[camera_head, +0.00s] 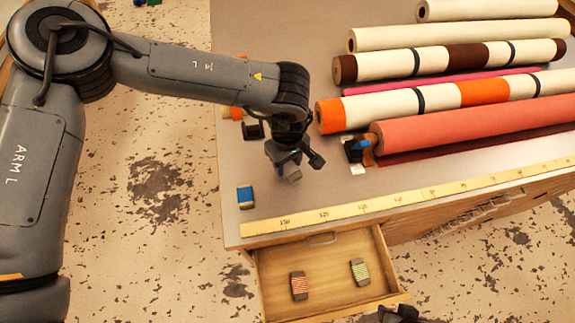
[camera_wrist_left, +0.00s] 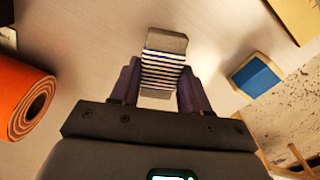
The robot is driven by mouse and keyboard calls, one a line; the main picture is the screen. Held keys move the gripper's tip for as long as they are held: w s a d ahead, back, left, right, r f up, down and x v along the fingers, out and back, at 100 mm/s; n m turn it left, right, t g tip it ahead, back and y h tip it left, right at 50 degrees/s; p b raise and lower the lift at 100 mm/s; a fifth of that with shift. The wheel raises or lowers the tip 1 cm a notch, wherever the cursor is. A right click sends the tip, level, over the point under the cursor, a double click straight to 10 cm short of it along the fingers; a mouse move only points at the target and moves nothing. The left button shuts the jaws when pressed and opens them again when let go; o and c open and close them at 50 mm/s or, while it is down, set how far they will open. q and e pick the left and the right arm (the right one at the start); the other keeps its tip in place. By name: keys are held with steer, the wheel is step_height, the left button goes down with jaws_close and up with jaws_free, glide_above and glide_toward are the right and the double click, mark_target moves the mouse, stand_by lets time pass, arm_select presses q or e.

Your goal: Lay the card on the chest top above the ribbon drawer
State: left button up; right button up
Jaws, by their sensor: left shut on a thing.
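My left gripper (camera_head: 291,166) is shut on a grey card wound with blue-and-white striped ribbon (camera_wrist_left: 163,68). The card sits between the two fingers in the left wrist view, over the pale chest top (camera_head: 262,172). In the head view the gripper hides most of it; I cannot tell whether it touches the top. The ribbon drawer (camera_head: 330,247) is pulled open below the front edge. In it lie a card with red striped ribbon (camera_head: 299,286) and one with green striped ribbon (camera_head: 360,272). A dark part at the bottom edge looks like my right gripper (camera_head: 402,314); its fingers are unclear.
A yellow ruler (camera_head: 400,198) runs along the front edge. Several rolls, including an orange-ended one (camera_head: 328,116) and a coral one (camera_head: 470,137), fill the right and back. Bare top lies left of the rolls.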

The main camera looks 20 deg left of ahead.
mark_target(288, 165)
arm_select(q)
steer(key=shift+f, duration=1.05)
steer(key=shift+f, duration=0.1)
steer(key=shift+f, duration=0.15)
steer(key=o, duration=1.1)
steer(key=shift+r, duration=0.2)
step_height(288, 165, up, 12)
steer(key=shift+r+p, duration=0.1)
steer(key=shift+p, duration=0.5)
